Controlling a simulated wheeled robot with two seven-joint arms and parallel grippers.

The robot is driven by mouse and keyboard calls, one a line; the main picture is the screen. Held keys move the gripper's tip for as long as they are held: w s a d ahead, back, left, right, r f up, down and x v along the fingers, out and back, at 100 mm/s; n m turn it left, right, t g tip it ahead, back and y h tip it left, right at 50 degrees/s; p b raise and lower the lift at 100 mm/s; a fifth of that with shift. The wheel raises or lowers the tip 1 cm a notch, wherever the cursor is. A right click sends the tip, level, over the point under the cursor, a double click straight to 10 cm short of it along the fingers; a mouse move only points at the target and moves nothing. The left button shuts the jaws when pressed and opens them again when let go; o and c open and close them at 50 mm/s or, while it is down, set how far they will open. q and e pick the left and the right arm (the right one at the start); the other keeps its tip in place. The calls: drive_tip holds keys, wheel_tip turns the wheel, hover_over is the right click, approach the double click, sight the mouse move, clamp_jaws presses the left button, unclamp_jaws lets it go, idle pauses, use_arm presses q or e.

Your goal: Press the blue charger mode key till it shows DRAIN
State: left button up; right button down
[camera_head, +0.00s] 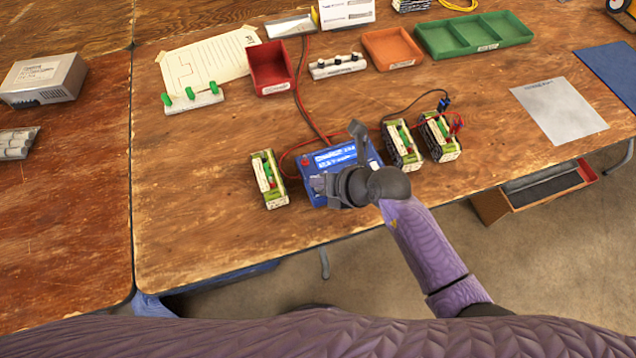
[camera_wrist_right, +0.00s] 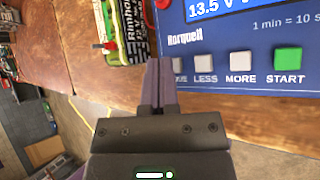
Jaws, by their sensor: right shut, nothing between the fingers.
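The blue charger (camera_head: 372,159) lies on the wooden bench with its lit screen (camera_head: 335,157) facing up. The screen's top line seems to read CHARGE; in the right wrist view the charger (camera_wrist_right: 225,45) shows 13.5 V on a lower line. Its key row has grey LESS (camera_wrist_right: 205,62) and MORE (camera_wrist_right: 241,61) keys and a green START key (camera_wrist_right: 288,58). The leftmost key (camera_wrist_right: 181,63) is mostly hidden behind my right gripper (camera_wrist_right: 160,68), which is shut and empty over it. I cannot tell whether the tips touch it. My left gripper is not in view.
A green battery pack (camera_head: 268,180) stands left of the charger, and two more (camera_head: 402,147) (camera_head: 439,138) stand to its right. Red and black leads run across the bench. A red bin (camera_head: 270,68) and orange tray (camera_head: 392,48) lie behind. The bench's front left is clear.

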drive_tip(key=shift+f, duration=0.4)
drive_tip(key=shift+r, duration=0.1)
idle(0.5)
drive_tip(key=shift+r+p, duration=0.7)
drive_tip(key=shift+p, duration=0.05)
drive_tip(key=shift+r, duration=0.1)
wheel_tip(320, 180, up, 5)
drive_tip(key=p, duration=0.5)
idle(0.4)
